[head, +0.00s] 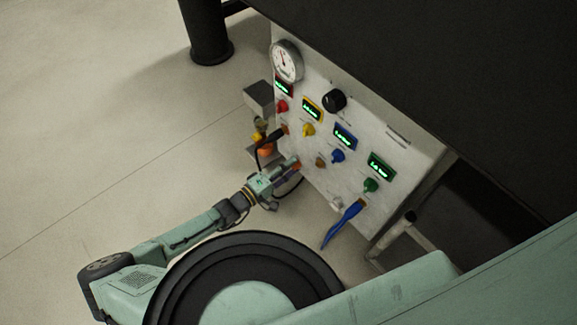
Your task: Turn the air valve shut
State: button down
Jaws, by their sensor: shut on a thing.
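The white gas panel (325,185) carries a row of coloured knobs: red (282,106), yellow (308,130), blue (337,156) and green (371,185). Each has a lit green display above it. The labels are too small to read, so I cannot tell which valve is the air valve. My gripper (291,167) is at the panel's lower left edge, below the yellow knob. It is shut on a small part there. The fingers mostly hide this part, and only an orange-red patch shows at their tips.
A round gauge (286,61) and a black knob (334,100) sit higher on the panel. The dark bench top (430,70) overhangs the right.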

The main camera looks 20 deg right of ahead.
jog(key=c, duration=1.2)
grip_release()
jog(key=shift+a, duration=0.15)
jog(key=v, duration=1.1)
jog(key=shift+s+a, duration=0.15)
jog(key=shift+a, duration=0.25)
